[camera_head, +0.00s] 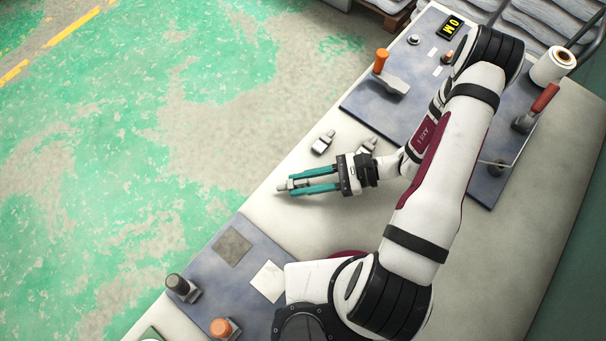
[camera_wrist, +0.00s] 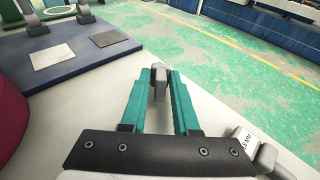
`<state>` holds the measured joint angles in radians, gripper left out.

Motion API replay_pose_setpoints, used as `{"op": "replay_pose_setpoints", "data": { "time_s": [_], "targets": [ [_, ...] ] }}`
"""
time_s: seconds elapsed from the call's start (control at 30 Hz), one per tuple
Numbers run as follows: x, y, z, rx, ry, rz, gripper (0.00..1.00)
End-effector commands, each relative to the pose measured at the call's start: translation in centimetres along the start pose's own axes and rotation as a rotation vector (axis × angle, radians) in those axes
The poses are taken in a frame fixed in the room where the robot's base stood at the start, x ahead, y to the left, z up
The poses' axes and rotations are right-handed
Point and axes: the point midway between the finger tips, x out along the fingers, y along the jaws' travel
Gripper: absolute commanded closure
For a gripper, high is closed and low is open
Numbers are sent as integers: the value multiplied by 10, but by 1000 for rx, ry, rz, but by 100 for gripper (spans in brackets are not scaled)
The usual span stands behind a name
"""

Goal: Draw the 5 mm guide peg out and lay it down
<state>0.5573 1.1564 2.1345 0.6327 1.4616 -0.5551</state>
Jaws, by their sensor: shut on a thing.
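My gripper (camera_head: 292,184) has teal fingers and is shut on a small grey peg-like piece (camera_head: 283,187) at its fingertips, above or at the pale table. In the wrist view the held piece (camera_wrist: 159,76) shows a blocky grey end between the fingertips. I cannot see whether its lower end touches the table. A white block marked with "5 MM" (camera_wrist: 243,140) stands at the lower right of the wrist view, beside a grey piece (camera_wrist: 267,156). In the head view a small light block with a dark face (camera_head: 322,144) and another grey piece (camera_head: 368,146) are near my gripper.
A blue plate with an orange-knobbed handle (camera_head: 380,62) and a red-handled lever (camera_head: 543,98) lies at the upper right. Another blue plate (camera_head: 216,272) with grey and white squares is at the lower left. Pale table between them is mostly bare; its edge borders the green floor.

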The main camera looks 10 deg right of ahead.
Motion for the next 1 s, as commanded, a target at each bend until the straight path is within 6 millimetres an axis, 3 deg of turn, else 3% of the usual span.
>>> {"op": "replay_pose_setpoints", "data": {
  "time_s": [1.0],
  "targets": [
    [3, 0, -10, -1, 0, 0, 100]
  ]
}}
